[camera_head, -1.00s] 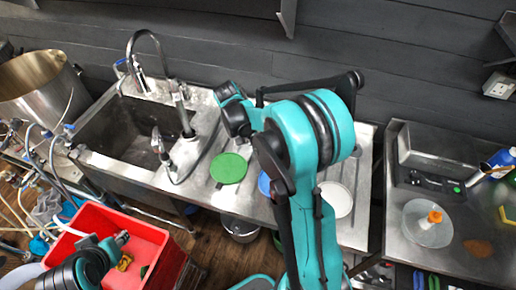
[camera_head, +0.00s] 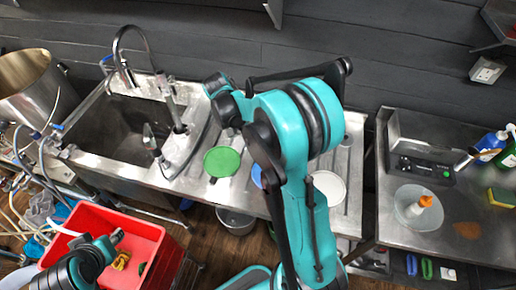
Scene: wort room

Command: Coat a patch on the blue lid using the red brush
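The blue lid (camera_head: 257,175) lies on the steel counter beside the sink, mostly hidden behind my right arm, with only its left edge showing. A green lid (camera_head: 222,161) lies to its left and a white round lid (camera_head: 328,188) to its right. I cannot make out a red brush.
A glass bowl (camera_head: 404,216) with an orange-and-white object (camera_head: 425,201) stands on the right-hand steel table (camera_head: 400,238). A blue bottle (camera_head: 490,146) and a yellow-green sponge (camera_head: 501,197) are at its right. The sink (camera_head: 112,135), tap and a large pot (camera_head: 34,90) are at left.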

